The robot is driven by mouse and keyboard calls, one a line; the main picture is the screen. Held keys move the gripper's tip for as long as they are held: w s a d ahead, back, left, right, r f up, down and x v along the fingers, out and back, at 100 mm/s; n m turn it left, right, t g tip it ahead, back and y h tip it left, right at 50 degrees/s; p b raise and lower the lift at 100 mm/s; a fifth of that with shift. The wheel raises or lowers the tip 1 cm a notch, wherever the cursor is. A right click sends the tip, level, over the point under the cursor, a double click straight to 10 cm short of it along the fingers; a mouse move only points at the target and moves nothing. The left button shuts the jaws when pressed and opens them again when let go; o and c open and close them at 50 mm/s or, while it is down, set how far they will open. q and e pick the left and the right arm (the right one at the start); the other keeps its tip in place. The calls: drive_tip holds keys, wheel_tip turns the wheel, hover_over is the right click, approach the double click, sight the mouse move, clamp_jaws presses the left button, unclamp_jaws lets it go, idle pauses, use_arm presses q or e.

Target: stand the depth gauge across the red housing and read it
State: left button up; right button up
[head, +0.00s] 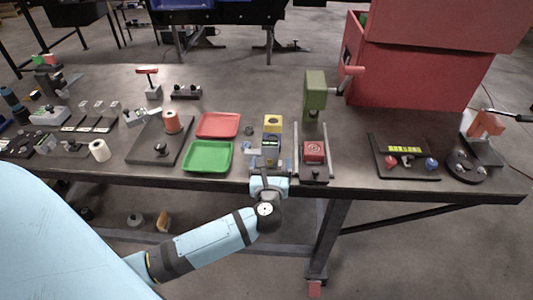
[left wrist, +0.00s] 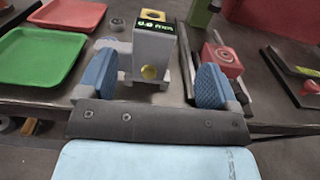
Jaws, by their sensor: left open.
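The depth gauge (left wrist: 146,58) is a grey upright block with a dark screen, green digits and a yellow round button. It stands on the table near the front edge, and also shows in the head view (head: 270,153). The digits look like 0.0, but are blurred. My left gripper (left wrist: 154,75) is open, its blue pads on either side of the gauge, with gaps visible. The red housing (head: 314,151) has a pale ring on top and sits in a dark fixture right of the gauge; it also shows in the left wrist view (left wrist: 222,58). My right gripper is out of view.
Green (head: 208,157) and red (head: 218,125) trays lie to the left. A green press (head: 315,95) rises behind the housing fixture. A dark board (head: 403,158) lies to the right, with bare table between.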

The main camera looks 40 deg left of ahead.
sight(270, 148)
use_arm(q)
drive_tip(key=shift+x, duration=1.15)
drive_tip(key=x, duration=0.1)
drive_tip(key=p+x, duration=0.1)
drive_tip(key=x, duration=0.1)
drive_tip(key=p+x, duration=0.1)
drive_tip(key=shift+a+r, duration=0.25)
drive_tip(key=shift+a, duration=0.15)
drive_tip(key=shift+w+a+f, duration=0.1)
drive_tip(key=shift+w, duration=0.15)
drive_tip(key=shift+c, duration=0.4)
drive_tip(key=c, duration=1.1)
drive_tip(key=shift+c, duration=0.9)
